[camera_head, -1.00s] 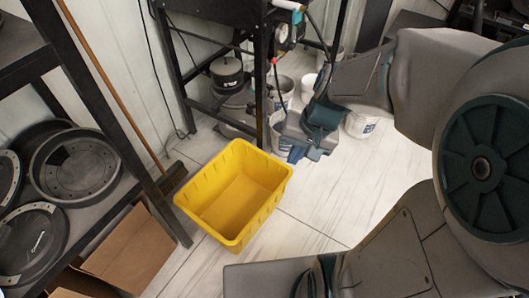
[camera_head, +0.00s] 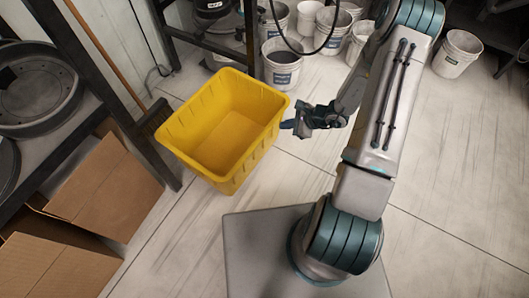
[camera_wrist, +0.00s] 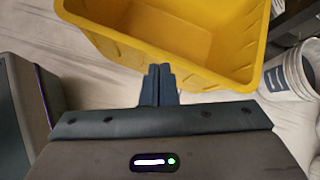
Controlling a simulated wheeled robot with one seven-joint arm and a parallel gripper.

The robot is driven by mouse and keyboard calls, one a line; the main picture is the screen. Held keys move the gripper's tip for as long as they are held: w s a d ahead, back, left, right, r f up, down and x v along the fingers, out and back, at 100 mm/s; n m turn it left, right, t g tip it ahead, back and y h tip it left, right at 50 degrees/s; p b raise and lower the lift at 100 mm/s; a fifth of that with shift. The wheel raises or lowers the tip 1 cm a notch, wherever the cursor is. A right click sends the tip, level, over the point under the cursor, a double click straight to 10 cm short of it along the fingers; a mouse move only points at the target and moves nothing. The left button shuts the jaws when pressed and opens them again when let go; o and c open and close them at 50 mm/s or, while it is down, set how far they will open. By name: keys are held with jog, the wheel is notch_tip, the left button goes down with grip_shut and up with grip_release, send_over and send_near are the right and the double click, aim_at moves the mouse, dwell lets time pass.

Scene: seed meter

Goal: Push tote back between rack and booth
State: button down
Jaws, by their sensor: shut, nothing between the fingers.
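The yellow tote (camera_head: 222,128) is empty and stands on the floor between the black rack (camera_head: 75,60) at left and the black booth frame (camera_head: 250,40) at the top. My gripper (camera_head: 290,124) is shut and empty, just right of the tote's right side near its wall. In the wrist view the shut fingertips (camera_wrist: 159,72) point at the tote (camera_wrist: 180,60), close to its near wall. I cannot tell whether they touch it.
Cardboard boxes (camera_head: 105,185) lie at the left under the rack. A broom (camera_head: 153,115) leans by the rack's post. White buckets (camera_head: 282,65) stand behind the tote, and another bucket (camera_head: 456,52) is at upper right.

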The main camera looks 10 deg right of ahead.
notch_tip(320, 180, down, 14)
jog(key=s+d+m+h+b, duration=0.1)
jog(key=s+d+m+b, duration=0.15)
jog(key=m, duration=0.25)
jog(key=b, duration=0.6)
send_near(259, 147)
jog(key=shift+t, duration=0.4)
jog(key=x, duration=0.5)
jog(key=shift+s+f, duration=0.3)
jog(key=shift+s, duration=0.05)
jog(key=shift+w+a+r, duration=0.1)
jog(key=shift+w+a, duration=0.1)
jog(key=shift+a, duration=0.05)
